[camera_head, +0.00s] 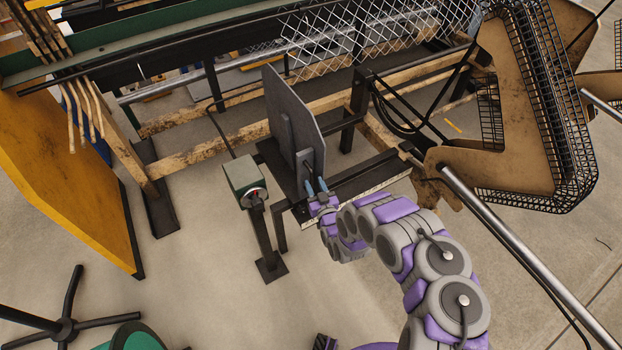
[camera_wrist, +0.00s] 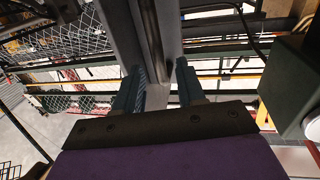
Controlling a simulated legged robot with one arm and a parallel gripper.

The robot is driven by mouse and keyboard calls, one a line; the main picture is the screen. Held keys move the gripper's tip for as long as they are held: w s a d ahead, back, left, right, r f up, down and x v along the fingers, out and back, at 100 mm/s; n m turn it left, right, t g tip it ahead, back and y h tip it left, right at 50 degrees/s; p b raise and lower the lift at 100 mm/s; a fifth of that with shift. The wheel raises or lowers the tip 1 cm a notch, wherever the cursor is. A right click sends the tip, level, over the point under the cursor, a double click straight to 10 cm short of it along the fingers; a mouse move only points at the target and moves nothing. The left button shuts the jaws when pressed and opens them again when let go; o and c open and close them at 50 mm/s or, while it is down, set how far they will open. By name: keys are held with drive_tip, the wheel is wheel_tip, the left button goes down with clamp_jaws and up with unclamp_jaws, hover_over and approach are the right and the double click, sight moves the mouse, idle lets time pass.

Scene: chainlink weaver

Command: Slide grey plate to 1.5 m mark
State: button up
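The grey plate (camera_head: 290,115) stands upright on a dark carriage (camera_head: 285,175) at the near side of the machine. A narrow grey bracket (camera_head: 304,165) is on its near face. My gripper (camera_head: 316,186) is at the lower end of this bracket. In the wrist view, its blue-grey fingers (camera_wrist: 158,88) are apart on either side of a grey upright part (camera_wrist: 150,35), with a small gap at the right finger. Firm contact cannot be told. A black rail (camera_head: 365,178) with a pale strip along its front runs to the right; no mark is readable.
A green-grey box (camera_head: 243,178) on a post stands just left of the plate. Wooden beams (camera_head: 220,140) and chain-link mesh (camera_head: 385,30) lie behind. A brown frame with black cable guides (camera_head: 520,110) and a long metal bar (camera_head: 520,245) are at the right.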

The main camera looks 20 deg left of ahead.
sight(312, 178)
drive_tip(key=shift+b+x, duration=0.5)
drive_tip(key=shift+x, duration=1.65)
drive_tip(key=shift+c, duration=0.3)
clamp_jaws()
